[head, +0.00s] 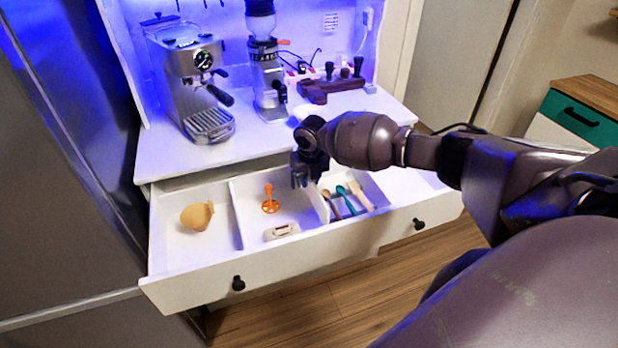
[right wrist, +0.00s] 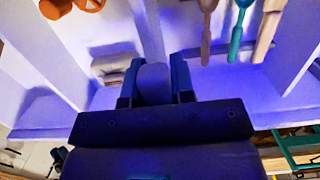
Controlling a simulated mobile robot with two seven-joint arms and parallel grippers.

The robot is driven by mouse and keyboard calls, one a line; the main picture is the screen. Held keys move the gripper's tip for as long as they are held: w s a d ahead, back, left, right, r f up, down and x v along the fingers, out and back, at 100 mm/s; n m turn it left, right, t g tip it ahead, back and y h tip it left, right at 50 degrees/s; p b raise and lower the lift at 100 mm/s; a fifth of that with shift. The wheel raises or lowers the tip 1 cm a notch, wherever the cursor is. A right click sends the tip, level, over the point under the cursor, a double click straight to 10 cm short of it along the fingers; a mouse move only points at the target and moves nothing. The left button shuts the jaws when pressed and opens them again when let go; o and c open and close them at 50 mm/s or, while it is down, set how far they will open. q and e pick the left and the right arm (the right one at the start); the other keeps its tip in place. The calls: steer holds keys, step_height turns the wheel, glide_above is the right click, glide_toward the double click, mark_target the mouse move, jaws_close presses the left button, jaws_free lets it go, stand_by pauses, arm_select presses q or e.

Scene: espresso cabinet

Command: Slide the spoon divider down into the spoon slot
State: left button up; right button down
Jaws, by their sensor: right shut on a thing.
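My right gripper (head: 302,178) is over the open drawer, at the wall between the middle and spoon compartments. In the right wrist view its two fingers (right wrist: 154,88) are shut on a pale, round-topped piece (right wrist: 154,80), which I take to be the spoon divider. It lines up with a pale wall strip (right wrist: 148,30) behind it. The head view hides the held piece behind the gripper. I cannot tell how deep it sits or see the slot clearly. Beside it lie a brown spoon (head: 331,204), a teal spoon (head: 346,200) and a tan utensil (head: 361,196). My left gripper is out of view.
The drawer (head: 265,258) also holds an orange-tan item (head: 197,216) at left, and an orange tool (head: 270,200) and a cream item (head: 282,231) in the middle. The espresso machine (head: 190,75) and grinder (head: 266,75) stand on the counter behind.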

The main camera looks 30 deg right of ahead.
mark_target(309, 195)
steer(key=shift+p, duration=0.4)
stand_by(0.7)
steer(key=shift+f+b, duration=2.75)
steer(key=shift+f, duration=1.4)
stand_by(0.3)
steer(key=c, duration=0.9)
jaws_free()
steer(key=r, duration=0.6)
steer(key=s+r+p, duration=0.1)
steer(key=r, duration=0.2)
steer(key=shift+a+r, duration=0.15)
steer(key=shift+r, duration=0.2)
steer(key=shift+s+r, duration=0.1)
steer(key=shift+r, duration=0.5)
